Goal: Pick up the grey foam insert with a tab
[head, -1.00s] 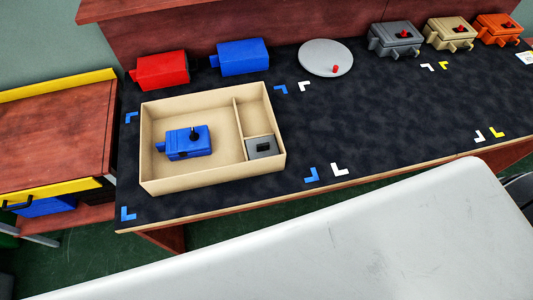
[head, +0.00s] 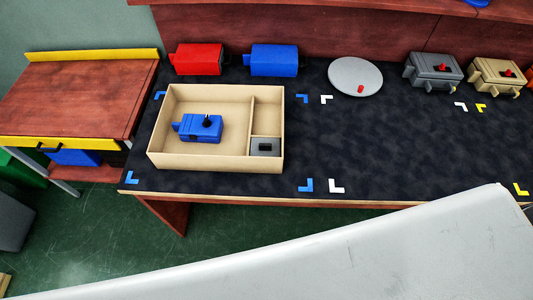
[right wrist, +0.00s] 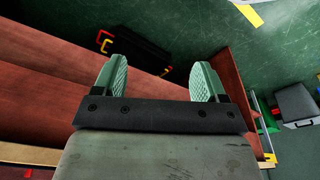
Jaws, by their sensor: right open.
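A grey square piece with a dark slot in it (head: 265,147), which looks like the foam insert, lies in the small front-right compartment of a tan box (head: 268,106) in the head view. I cannot make out a tab on it. My right gripper (right wrist: 159,75) shows in the right wrist view with its two green fingers wide apart and nothing between them. It is not near the insert; green floor and reddish wood lie beyond it. My left gripper is in neither view.
A blue part (head: 197,127) lies in the box's large left compartment. Red (head: 198,59) and blue (head: 274,59) housings and a grey disc (head: 355,76) stand behind. Grey (head: 433,69) and tan (head: 496,74) housings are at right. The dark mat right of the box is clear.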

